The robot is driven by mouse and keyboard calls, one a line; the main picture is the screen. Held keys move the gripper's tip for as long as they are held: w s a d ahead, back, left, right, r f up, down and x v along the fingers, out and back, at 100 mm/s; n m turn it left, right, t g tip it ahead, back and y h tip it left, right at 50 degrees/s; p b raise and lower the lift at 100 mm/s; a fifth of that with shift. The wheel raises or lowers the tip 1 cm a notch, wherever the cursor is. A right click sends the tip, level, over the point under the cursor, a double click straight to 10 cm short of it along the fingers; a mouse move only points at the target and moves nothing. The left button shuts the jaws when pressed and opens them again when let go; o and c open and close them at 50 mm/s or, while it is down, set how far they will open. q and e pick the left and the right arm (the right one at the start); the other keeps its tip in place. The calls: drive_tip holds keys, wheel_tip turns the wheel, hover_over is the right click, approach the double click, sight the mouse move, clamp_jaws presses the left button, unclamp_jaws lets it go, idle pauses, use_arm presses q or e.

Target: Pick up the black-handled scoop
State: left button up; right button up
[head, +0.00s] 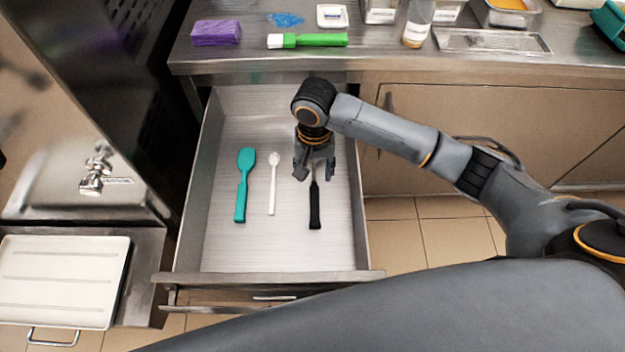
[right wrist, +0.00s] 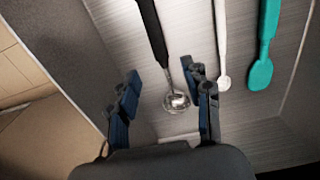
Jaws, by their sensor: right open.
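The black-handled scoop (head: 314,208) lies in the open drawer, at the right of the utensils there. Its black handle points toward the drawer front. In the head view its upper part is hidden by my right gripper (head: 315,172). In the right wrist view the scoop's black handle (right wrist: 153,32) and round metal bowl (right wrist: 176,102) both show. My right gripper (right wrist: 165,95) is open and empty, above the scoop, with the bowl end between its fingers in the picture. I cannot tell the exact height gap. My left gripper is not in view.
The drawer (head: 285,262) also holds a white spoon (head: 273,185) and a teal spatula (head: 243,185) left of the scoop. The counter (head: 380,62) above carries a purple sponge (head: 216,32), a green-handled tool (head: 318,40) and containers. A white tray (head: 62,280) lies at left.

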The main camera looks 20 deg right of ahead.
sight(315, 191)
wheel_tip(315, 191, down, 4)
drive_tip(key=shift+r, duration=0.25)
drive_tip(key=shift+d+f+b, duration=0.1)
drive_tip(key=shift+f+b, duration=0.35)
drive_tip(key=shift+f, duration=2.25)
drive_tip(key=shift+w, duration=0.1)
clamp_jaws()
